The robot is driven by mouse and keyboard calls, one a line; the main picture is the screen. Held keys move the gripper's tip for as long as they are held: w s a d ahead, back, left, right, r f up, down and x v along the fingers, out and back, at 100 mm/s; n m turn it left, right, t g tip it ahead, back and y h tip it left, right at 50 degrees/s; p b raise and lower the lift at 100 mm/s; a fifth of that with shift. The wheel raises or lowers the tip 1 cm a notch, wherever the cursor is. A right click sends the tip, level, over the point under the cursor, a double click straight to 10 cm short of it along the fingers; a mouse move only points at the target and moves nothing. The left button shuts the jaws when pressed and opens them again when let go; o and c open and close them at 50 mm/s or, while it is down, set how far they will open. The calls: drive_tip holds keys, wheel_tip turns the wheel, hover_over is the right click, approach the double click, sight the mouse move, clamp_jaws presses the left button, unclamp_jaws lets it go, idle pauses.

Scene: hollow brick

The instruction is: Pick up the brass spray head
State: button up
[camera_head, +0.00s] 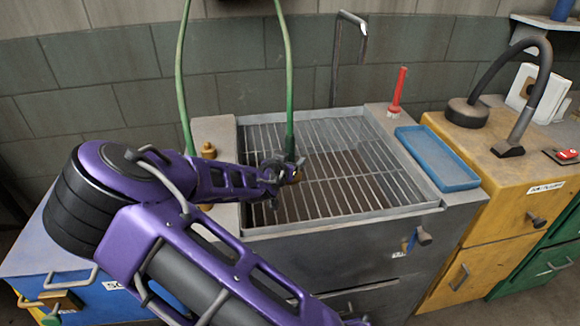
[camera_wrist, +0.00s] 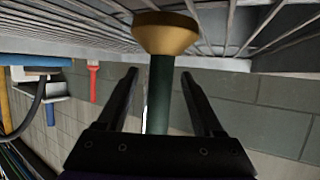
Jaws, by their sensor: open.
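The brass spray head (camera_head: 293,174) hangs at the lower end of a green hose (camera_head: 288,90) over the left part of the sink grate (camera_head: 350,165). My gripper (camera_head: 278,172) is right beside it and partly hides it. In the wrist view the brass spray head (camera_wrist: 165,33) is a round brass bell at the top centre, beyond the fingertips. The dark hose (camera_wrist: 160,95) shows between the two spread fingers of my gripper (camera_wrist: 160,75). The fingers are open, and no contact with the head or hose shows. I cannot tell whether the hose lies truly between them.
A blue tray (camera_head: 437,158) lies on the sink's right edge, with a red-handled brush (camera_head: 397,92) behind it. A brass knob (camera_head: 208,150) is at the sink's left rim.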

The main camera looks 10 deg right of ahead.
sight(293, 158)
drive_tip(key=shift+x, duration=1.55)
clamp_jaws()
